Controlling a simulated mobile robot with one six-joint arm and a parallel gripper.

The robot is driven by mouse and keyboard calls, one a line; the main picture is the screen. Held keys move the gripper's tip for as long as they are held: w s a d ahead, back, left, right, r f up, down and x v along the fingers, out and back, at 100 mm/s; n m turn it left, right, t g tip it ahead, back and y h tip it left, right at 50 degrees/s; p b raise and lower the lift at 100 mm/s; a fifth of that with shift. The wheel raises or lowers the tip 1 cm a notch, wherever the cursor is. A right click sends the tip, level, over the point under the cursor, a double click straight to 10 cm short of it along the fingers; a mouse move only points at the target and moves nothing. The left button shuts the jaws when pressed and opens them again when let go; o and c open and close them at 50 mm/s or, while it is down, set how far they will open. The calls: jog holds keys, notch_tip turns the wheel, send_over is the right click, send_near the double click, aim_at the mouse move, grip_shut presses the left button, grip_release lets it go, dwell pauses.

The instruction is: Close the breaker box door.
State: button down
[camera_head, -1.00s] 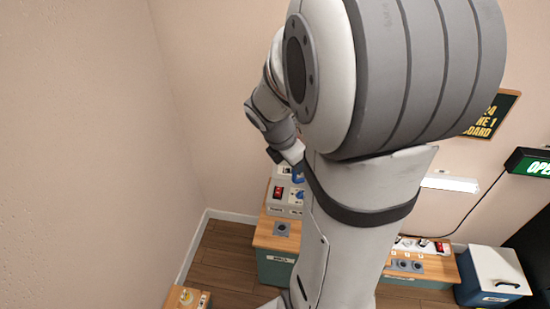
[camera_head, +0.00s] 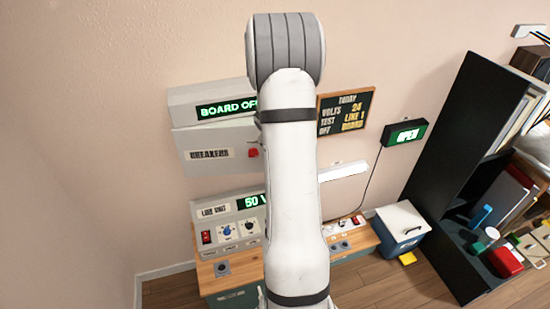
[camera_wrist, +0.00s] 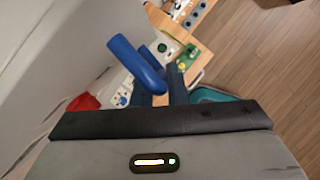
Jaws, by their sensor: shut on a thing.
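The pale breaker box (camera_head: 203,170) is on the wall in the head view, with a "BREAKERS" label and a red part (camera_head: 253,152) on its front. My arm covers its right side, so I cannot tell how far its door stands open. In the wrist view a pale panel (camera_wrist: 45,50) fills the left, with a red part (camera_wrist: 83,102) beside it. My gripper (camera_wrist: 163,82) is shut on a blue bar-like handle (camera_wrist: 130,55), which rises between and beyond the dark fingers. Where the handle joins is hidden. My gripper is hidden behind my arm in the head view.
A "BOARD OFF" display (camera_head: 226,109) sits above the box. A line unit (camera_head: 228,222) with knobs stands on a wooden bench (camera_head: 205,272) below. A chalkboard (camera_head: 345,112), an "OPEN" sign (camera_head: 404,134) and a dark shelf (camera_head: 470,130) are to the right. Floor shows at the lower right.

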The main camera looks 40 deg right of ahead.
jog(key=shift+w+d+f+n+p, duration=0.1)
jog(key=shift+w+d+n+p, duration=0.5)
jog(key=shift+w+d, duration=0.4)
jog(key=shift+s+d, duration=0.1)
jog(key=c, duration=1.6)
grip_release()
jog(key=shift+d, duration=0.1)
jog(key=shift+o, duration=0.7)
jog(key=shift+r, duration=0.35)
jog(key=b+v, duration=0.1)
jog(key=v, duration=0.6)
